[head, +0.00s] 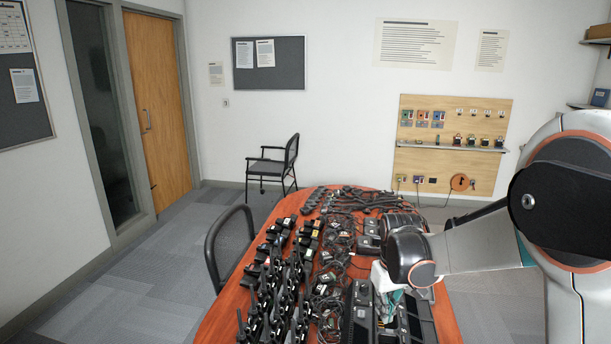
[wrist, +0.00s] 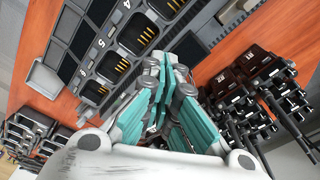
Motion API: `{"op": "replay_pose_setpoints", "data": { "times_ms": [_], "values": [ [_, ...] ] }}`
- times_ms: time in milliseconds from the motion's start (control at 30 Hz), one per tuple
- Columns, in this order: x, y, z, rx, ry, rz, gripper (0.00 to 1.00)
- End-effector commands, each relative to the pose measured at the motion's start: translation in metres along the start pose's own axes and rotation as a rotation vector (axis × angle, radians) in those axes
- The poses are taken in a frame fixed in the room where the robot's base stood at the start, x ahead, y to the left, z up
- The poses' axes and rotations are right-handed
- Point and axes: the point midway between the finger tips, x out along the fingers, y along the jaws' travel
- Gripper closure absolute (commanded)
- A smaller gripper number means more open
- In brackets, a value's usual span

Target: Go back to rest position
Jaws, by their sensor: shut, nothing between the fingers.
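My gripper (wrist: 160,95) shows in the wrist view with its teal-lined fingers closed together and nothing between them. In the head view my gripper (head: 392,305) is partly hidden by my own wrist and points down over the charger units on the wooden table. In the wrist view a black charger (wrist: 105,60) with numbered, empty slots and gold contacts lies just beyond the fingertips. Whether the fingertips touch anything below cannot be told.
The table (head: 222,312) holds rows of black radios (head: 270,290), tangled cables (head: 335,245) and chargers (head: 360,318). Radios (wrist: 260,95) also flank my gripper in the wrist view. A chair (head: 228,240) stands at the table's left. The floor (head: 120,290) further left is clear.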

Motion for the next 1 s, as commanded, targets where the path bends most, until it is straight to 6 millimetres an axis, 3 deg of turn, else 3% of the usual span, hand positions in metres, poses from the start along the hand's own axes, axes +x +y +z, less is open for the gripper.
{"op": "replay_pose_setpoints", "data": {
  "times_ms": [267, 600, 1000],
  "values": [
    [-0.051, -0.009, 0.030, 0.042, 0.076, 0.021, 1.00],
    [-0.116, -0.028, 0.092, 0.119, 0.221, 0.052, 1.00],
    [-0.152, -0.051, 0.172, 0.208, 0.393, 0.074, 1.00]
  ]
}}
